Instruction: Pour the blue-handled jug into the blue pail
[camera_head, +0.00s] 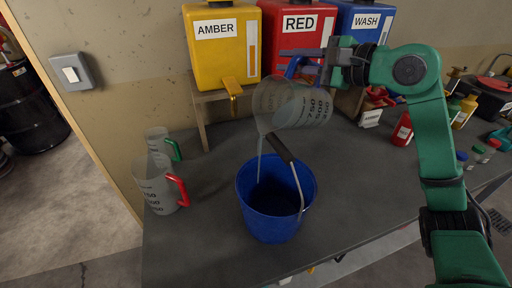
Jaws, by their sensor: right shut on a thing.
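My right gripper (338,62) is shut on the blue handle of the clear measuring jug (291,106). It holds the jug in the air, tipped to the left, above the blue pail (276,217). A thin pale stream runs down from the jug's lip into the pail. The pail stands upright on the grey table, with its dark-gripped bail handle leaning across the opening. The liquid level inside the pail cannot be made out. My left gripper is not in view.
A red-handled jug (157,185) and a green-handled jug (159,143) stand at the table's left. Yellow AMBER (222,50), red RED (297,43) and blue WASH (366,24) tanks sit on a shelf behind. Small bottles, including a red one (402,130), stand at right. The table's front is clear.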

